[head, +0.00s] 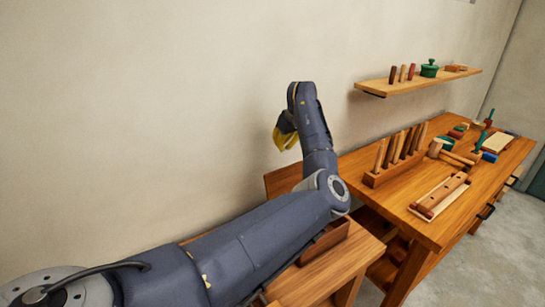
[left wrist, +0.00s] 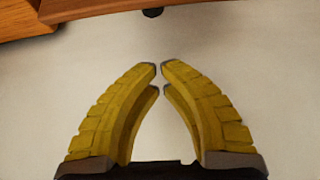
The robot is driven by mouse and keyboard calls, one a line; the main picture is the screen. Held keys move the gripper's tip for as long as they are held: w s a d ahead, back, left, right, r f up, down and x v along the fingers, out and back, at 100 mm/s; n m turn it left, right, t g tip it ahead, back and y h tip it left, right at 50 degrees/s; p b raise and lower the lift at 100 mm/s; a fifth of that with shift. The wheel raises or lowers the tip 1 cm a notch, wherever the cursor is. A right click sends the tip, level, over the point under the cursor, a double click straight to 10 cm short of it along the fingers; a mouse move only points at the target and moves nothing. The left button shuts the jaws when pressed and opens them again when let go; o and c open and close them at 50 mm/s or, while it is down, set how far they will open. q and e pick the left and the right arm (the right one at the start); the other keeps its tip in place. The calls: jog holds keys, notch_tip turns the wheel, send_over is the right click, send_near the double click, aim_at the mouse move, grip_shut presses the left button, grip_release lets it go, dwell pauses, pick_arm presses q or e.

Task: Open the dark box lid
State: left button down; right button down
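A dark brown box (head: 326,240) stands on the low wooden bench (head: 318,285). My left arm crosses in front of it and hides much of it, so I cannot tell how its lid stands. My left gripper (head: 285,135) is raised well above the box, near the wall, with its yellow fingers partly hidden behind my wrist. In the left wrist view my left gripper (left wrist: 159,66) has its fingertips almost together, with only a thin gap and nothing between them. My right gripper is not in view.
A long workbench (head: 455,210) at the right carries a rack of upright tools (head: 395,160), a mallet (head: 450,152) and a wooden block with rollers (head: 440,196). A wall shelf (head: 420,83) hangs above it. The air left of my gripper is free.

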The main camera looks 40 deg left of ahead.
pick_arm(q)
jog(key=x, duration=0.9)
jog(key=shift+a+f, duration=0.15)
jog(key=shift+f, duration=0.2)
jog(key=shift+s+d+r, duration=0.2)
jog(key=shift+d, duration=0.4)
jog(key=shift+s+d+r, duration=0.2)
jog(key=shift+d, duration=0.4)
jog(key=shift+s+d+r, duration=0.15)
jog(key=shift+s+d, duration=0.1)
jog(key=shift+d, duration=0.4)
